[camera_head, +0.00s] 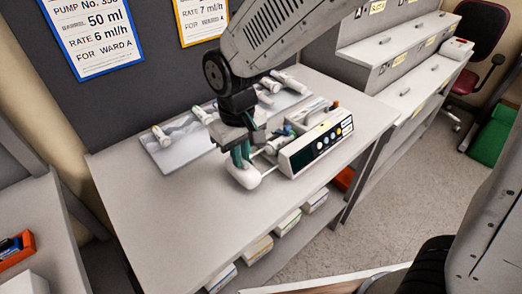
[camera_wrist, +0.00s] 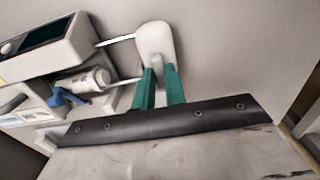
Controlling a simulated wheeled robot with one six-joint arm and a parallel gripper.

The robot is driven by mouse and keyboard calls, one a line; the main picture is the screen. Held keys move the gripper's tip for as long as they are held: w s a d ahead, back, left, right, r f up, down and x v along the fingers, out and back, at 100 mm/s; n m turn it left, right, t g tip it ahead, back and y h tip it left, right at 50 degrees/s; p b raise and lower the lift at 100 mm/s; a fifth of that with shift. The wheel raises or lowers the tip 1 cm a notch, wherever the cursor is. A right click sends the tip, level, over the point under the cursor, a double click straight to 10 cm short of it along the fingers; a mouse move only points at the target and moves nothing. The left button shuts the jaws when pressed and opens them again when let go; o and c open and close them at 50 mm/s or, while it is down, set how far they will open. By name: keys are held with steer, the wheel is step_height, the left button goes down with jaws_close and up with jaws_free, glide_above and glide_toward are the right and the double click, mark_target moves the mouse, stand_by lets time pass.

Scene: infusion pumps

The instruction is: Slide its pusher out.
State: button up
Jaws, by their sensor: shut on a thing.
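The infusion pump (camera_head: 316,148) is a white box with a dark front panel and round buttons on the table; in the wrist view its body (camera_wrist: 50,52) is at the upper left. Its white, rounded pusher (camera_head: 243,176) stands out to the left of the body, joined by thin rods; in the wrist view it is at top centre (camera_wrist: 155,42). My gripper (camera_head: 241,157) comes down from above, and its green fingers (camera_wrist: 160,80) are shut on the pusher. A white barrel (camera_wrist: 88,80) and a blue part (camera_wrist: 66,97) lie in the pump. My fingers partly hide the pusher's lower end.
A grey tray (camera_head: 172,160) with several syringes lies behind the pump. Two signs, blue-edged (camera_head: 95,35) and yellow-edged (camera_head: 203,18), hang on the panel behind. The table (camera_head: 150,205) is clear left of the pusher. Boxes (camera_head: 257,250) stand on the shelf below.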

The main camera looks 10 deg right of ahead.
steer(key=shift+s+a, duration=0.5)
steer(key=shift+a, duration=0.35)
steer(key=shift+s+a, duration=0.15)
steer(key=shift+a, duration=0.1)
stand_by(0.3)
steer(key=o, duration=0.6)
steer(key=shift+c, duration=0.2)
steer(key=shift+r, duration=0.1)
step_height(320, 180, up, 7)
stand_by(0.5)
